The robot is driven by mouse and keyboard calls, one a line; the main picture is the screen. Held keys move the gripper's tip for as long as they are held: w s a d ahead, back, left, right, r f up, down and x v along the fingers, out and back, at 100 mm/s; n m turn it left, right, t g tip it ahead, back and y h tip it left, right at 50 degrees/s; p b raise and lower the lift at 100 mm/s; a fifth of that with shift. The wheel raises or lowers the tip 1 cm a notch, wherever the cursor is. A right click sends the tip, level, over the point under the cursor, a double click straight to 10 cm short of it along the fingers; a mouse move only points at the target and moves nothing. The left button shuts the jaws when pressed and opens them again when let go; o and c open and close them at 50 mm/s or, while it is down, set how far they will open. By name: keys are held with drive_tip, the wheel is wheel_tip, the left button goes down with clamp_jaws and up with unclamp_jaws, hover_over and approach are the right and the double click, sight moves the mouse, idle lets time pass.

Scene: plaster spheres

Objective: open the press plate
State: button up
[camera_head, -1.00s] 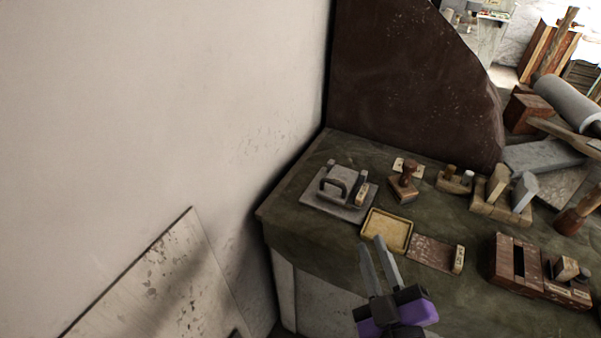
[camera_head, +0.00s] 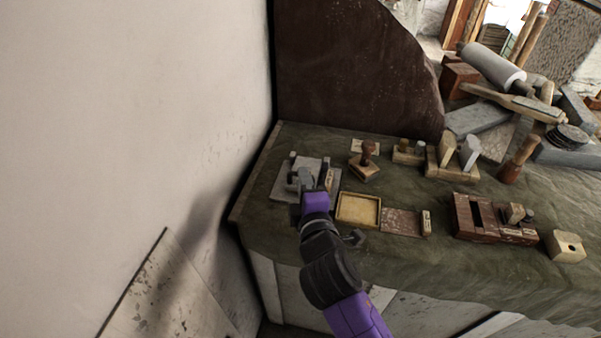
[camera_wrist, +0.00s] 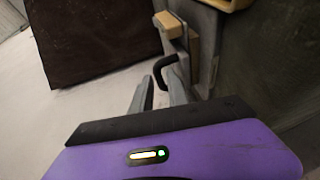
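The press plate (camera_head: 311,165) is a flat grey slab at the back left of the bench, with a dark arched handle and a small wooden block on it. My gripper (camera_head: 308,172) is over it and hides much of the slab and handle. In the wrist view, my gripper (camera_wrist: 159,88) has its two grey fingers apart. The dark bent handle (camera_wrist: 166,69) shows at the gap between the fingertips; whether they touch it I cannot tell. The wooden block (camera_wrist: 194,48) is just beyond, on the upright-looking grey plate edge.
A shallow tan tray (camera_head: 358,209) stands close to the right of the plate, with a reddish board (camera_head: 402,221) beside it. A wooden stamp (camera_head: 365,161) stands behind the tray. The white wall (camera_head: 140,100) is near on the left, and a large dark slab (camera_head: 350,70) stands behind.

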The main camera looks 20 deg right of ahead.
drive_tip(key=shift+x, duration=1.3)
clamp_jaws()
drive_tip(key=shift+f, duration=0.1)
idle(0.4)
